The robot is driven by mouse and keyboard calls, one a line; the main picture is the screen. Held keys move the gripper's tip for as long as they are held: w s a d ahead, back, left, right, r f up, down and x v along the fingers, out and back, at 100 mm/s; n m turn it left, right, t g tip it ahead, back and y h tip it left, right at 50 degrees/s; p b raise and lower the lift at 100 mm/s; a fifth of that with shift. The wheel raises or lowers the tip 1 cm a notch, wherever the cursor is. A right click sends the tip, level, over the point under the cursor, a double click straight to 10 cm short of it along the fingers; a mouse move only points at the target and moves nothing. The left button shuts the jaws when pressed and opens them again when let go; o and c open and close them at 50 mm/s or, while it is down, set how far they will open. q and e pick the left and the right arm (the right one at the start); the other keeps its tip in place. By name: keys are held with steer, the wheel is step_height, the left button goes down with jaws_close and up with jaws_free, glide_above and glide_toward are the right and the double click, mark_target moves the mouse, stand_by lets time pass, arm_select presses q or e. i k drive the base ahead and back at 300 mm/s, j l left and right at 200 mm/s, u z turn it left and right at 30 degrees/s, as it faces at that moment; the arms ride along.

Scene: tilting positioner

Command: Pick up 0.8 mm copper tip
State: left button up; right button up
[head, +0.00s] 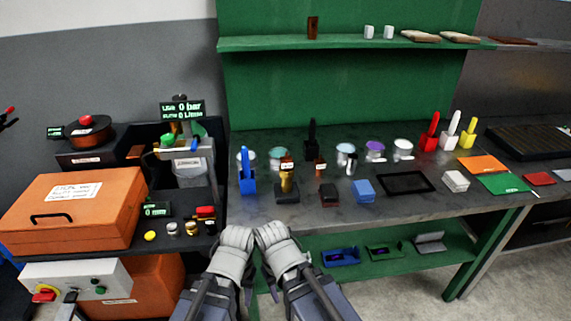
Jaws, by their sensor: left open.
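A gold-brown tip-like piece (287,182) stands upright on a small dark base on the grey bench, with a small label at its top. A second small label (320,168) stands to its right by a dark reddish piece. The label text is too small to read, so I cannot tell which is the 0.8 mm copper tip. My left gripper (238,238) is open and empty at the bench's front edge, short of these pieces. My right gripper (272,236) is close beside it; its jaws are not clear.
A blue holder (248,181) stands left of the gold-brown piece. A black holder (328,194) and a blue block (364,190) are to its right. Several round tins stand behind. An orange case (85,228) is at left. The bench front (300,218) has free room.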

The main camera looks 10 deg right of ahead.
mark_target(287, 162)
steer(key=i+j, duration=0.1)
steer(key=j, duration=0.25)
steer(key=i+j, duration=0.1)
steer(key=j, duration=0.2)
steer(key=z, duration=1.65)
